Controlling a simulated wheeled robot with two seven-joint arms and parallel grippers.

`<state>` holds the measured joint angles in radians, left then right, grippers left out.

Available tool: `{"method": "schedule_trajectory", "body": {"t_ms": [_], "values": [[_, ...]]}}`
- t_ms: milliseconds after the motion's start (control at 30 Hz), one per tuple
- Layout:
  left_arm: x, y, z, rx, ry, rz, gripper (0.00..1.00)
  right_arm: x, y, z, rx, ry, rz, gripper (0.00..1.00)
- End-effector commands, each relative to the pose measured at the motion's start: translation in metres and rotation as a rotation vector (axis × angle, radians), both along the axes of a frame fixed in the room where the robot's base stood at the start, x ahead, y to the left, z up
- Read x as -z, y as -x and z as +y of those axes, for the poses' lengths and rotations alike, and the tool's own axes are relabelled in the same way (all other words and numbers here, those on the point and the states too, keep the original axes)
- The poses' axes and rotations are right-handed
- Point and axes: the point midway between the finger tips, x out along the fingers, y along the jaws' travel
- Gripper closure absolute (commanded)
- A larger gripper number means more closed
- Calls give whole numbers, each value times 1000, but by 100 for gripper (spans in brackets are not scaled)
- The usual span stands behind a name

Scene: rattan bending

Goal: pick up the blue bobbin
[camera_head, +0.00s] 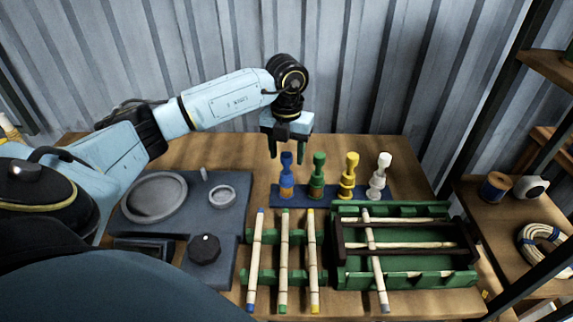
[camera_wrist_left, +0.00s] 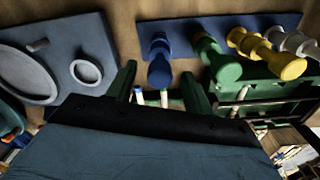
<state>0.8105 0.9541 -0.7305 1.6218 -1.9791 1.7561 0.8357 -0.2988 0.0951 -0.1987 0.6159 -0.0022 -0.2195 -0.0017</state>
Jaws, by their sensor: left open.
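The blue bobbin (camera_head: 286,172) stands upright at the left end of a dark blue stand (camera_head: 331,199) on the table, with an orange-brown band low on it. It also shows in the left wrist view (camera_wrist_left: 159,66). My left gripper (camera_head: 286,152) is open and points down, above and slightly behind the blue bobbin, its fingers apart. In the left wrist view its two green fingers (camera_wrist_left: 162,88) show with the blue bobbin beyond and between them. I cannot tell whether they touch it. My right gripper is not in view.
Green (camera_head: 318,172), yellow (camera_head: 350,172) and white (camera_head: 380,175) bobbins stand in a row to the right. In front are rattan sticks on a green rack (camera_head: 270,278) and a green frame (camera_head: 430,281). A grey-blue plate (camera_head: 226,228) lies left. A shelf (camera_head: 490,215) stands right.

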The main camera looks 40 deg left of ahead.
Motion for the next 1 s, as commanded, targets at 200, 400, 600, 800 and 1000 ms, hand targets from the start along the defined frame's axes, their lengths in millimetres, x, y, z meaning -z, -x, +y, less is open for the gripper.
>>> {"method": "schedule_trajectory", "body": {"t_ms": [200,400,600,800,1000], "values": [[25,1,0,-1,-1,1,49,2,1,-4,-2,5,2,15],[25,0,0,0,0,0,52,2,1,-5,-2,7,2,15],[24,0,0,0,0,1,79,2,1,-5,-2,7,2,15],[24,0,0,0,0,0,100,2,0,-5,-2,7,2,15],[24,0,0,0,0,0,100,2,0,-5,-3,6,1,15]]}}
